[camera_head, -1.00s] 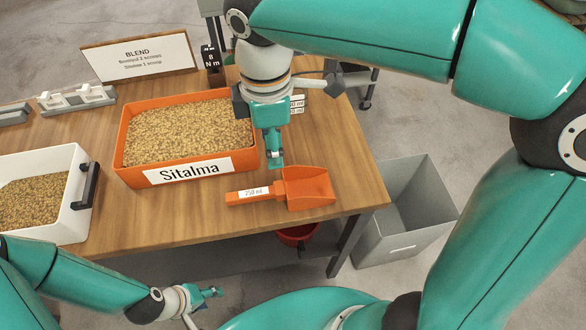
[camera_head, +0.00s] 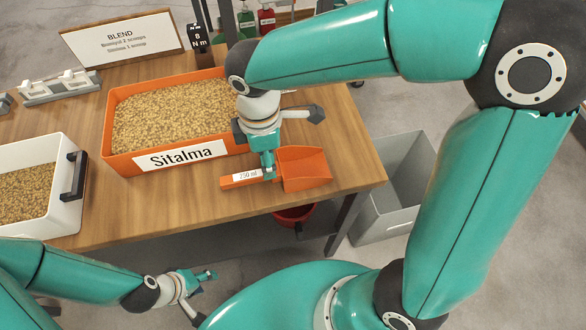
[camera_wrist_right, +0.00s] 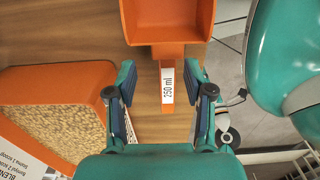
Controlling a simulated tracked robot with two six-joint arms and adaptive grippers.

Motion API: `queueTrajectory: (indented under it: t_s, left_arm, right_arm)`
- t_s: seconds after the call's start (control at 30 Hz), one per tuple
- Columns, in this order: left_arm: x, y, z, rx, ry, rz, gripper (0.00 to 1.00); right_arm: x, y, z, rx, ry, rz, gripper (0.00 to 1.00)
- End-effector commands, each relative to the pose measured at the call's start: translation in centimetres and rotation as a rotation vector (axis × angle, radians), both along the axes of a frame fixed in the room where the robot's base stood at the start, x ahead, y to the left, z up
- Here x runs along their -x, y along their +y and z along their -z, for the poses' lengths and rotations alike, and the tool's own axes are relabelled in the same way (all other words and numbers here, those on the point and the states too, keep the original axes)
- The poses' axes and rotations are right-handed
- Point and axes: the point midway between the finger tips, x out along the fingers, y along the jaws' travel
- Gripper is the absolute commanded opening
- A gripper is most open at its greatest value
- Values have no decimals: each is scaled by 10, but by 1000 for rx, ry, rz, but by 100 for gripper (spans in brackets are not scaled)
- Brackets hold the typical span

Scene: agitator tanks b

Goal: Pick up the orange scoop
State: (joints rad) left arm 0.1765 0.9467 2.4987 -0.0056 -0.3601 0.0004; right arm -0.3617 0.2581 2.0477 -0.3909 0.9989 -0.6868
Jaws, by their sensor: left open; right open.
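The orange scoop (camera_head: 302,168) lies on the wooden table near its front right edge, its handle pointing left with a "250 ml" label. My right gripper (camera_head: 268,176) is over the handle, close to the scoop's bowl. In the right wrist view my right gripper (camera_wrist_right: 166,84) is open, and the scoop handle (camera_wrist_right: 167,88) shows between its two fingers with a gap on each side. The scoop's bowl (camera_wrist_right: 168,20) lies beyond the fingertips. My left gripper (camera_head: 207,276) is open and empty, low in front of the table.
An orange "Sitalma" bin (camera_head: 126,162) of grain stands left of the scoop. A white bin (camera_head: 62,212) with a black handle is further left. A "BLEND" sign (camera_head: 122,38) stands at the back. A grey bin (camera_head: 375,222) is on the floor right of the table (camera_head: 345,150).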

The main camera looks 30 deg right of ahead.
Motion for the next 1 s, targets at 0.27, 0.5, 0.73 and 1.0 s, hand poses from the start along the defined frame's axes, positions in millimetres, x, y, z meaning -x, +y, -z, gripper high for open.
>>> queueTrajectory:
  t_s: [0.27,0.5,0.73,1.0]
  left_arm:
    - [0,0,-1,0,0,0,46]
    - [0,0,-1,0,0,0,46]
    - [0,0,-1,0,0,0,46]
    - [0,0,-1,0,0,0,46]
  right_arm:
    - [7,4,38,2,6,-1,52]
    - [6,5,47,-1,2,0,52]
    - [6,5,47,0,1,0,34]
    - [6,5,47,0,1,-1,0]
